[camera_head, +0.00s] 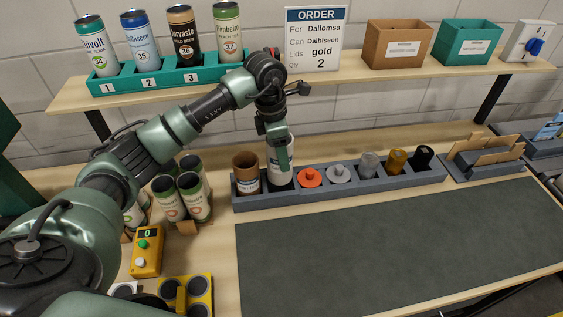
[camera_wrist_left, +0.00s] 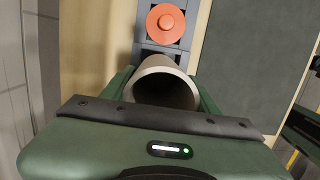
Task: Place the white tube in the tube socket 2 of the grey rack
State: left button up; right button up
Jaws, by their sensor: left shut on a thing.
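The white tube (camera_head: 281,178) is upright at the grey rack (camera_head: 330,192), just right of the brown tube (camera_head: 246,173). Its lower end is at the rack's second position from the left; I cannot tell whether it is fully seated. My left gripper (camera_head: 279,150) comes from above and is shut on the white tube. In the left wrist view the tube's open round mouth (camera_wrist_left: 165,84) shows between the fingers. The socket under it is hidden.
The rack also holds an orange lid (camera_head: 310,178), a grey lid (camera_head: 339,174) and several small cylinders to the right. Cans (camera_head: 185,195) stand at left. A shelf with a teal can rack (camera_head: 150,81) is above. A dark mat (camera_head: 400,245) lies clear in front.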

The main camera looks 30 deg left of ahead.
aim_at(275, 175)
pick_arm(q)
jog(key=shift+f, duration=0.8)
notch_tip(275, 175, down, 4)
jog(key=shift+r+p, duration=0.1)
jog(key=shift+p, duration=0.65)
jog(key=shift+f, duration=0.35)
jog(key=o, duration=1.4)
